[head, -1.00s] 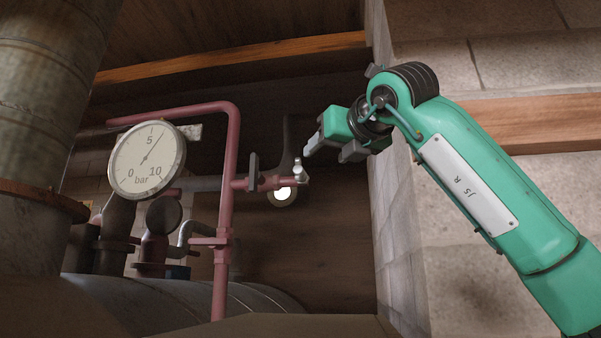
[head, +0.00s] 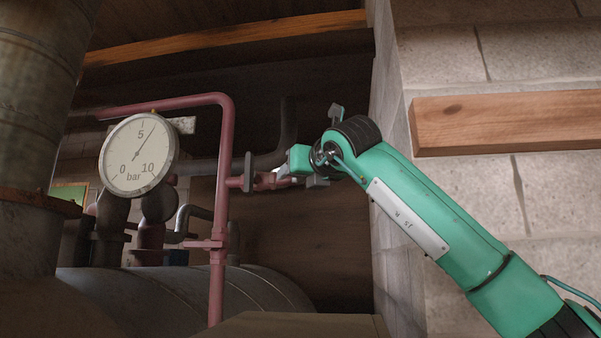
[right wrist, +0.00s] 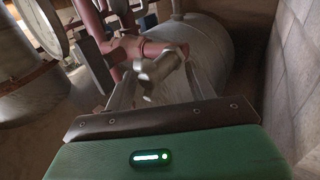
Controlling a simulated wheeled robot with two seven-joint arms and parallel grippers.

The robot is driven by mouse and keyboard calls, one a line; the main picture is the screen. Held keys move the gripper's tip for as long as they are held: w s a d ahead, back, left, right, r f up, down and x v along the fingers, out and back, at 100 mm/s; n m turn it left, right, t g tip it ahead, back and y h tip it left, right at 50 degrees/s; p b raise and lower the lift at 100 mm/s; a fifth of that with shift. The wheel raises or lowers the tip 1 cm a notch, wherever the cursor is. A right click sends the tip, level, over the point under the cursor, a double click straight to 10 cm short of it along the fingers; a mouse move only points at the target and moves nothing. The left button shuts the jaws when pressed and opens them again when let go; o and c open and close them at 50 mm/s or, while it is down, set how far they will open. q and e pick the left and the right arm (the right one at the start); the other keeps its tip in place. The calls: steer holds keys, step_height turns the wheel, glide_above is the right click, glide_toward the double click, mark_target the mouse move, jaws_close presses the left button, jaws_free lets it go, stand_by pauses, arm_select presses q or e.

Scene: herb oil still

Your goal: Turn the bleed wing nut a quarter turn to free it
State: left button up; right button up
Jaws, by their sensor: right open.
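The bleed wing nut (right wrist: 158,68) is a pale metal piece at the end of a short red pipe stub (right wrist: 130,48). It shows in the right wrist view between the two fingers of my right gripper (right wrist: 160,82), which is open around it. Gaps seem to remain on both sides; I cannot tell whether a finger touches. In the head view my right gripper (head: 298,177) is at the end of the red stub and mostly hides the wing nut. My left gripper is not in view.
A round pressure gauge (head: 139,155) reads a little above 5 bar, left of the red pipe (head: 223,150). A big metal vessel (head: 180,296) lies below. A block wall (head: 450,60) with a wooden beam (head: 510,122) stands close on the right.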

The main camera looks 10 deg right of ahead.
steer(key=c, duration=1)
steer(key=shift+o, duration=0.2)
steer(key=shift+r, duration=0.1)
steer(key=n+g+h+p, duration=0.1)
steer(key=n+g+p, duration=0.1)
steer(key=p, duration=0.1)
steer(key=r+n+g+h+p, duration=0.1)
steer(key=n+h+p, duration=0.1)
steer(key=n+p, duration=0.1)
steer(key=n+g+h+p, duration=0.1)
steer(key=n+g+p, duration=0.1)
steer(key=p, duration=0.3)
steer(key=shift+s+a+r+n+g+h, duration=0.1)
steer(key=shift+r+n+g+h, duration=0.2)
steer(key=shift+n, duration=0.4)
steer(key=n+g+h, duration=0.1)
steer(key=n+h, duration=0.2)
steer(key=shift+a+g, duration=0.15)
steer(key=shift+g, duration=0.15)
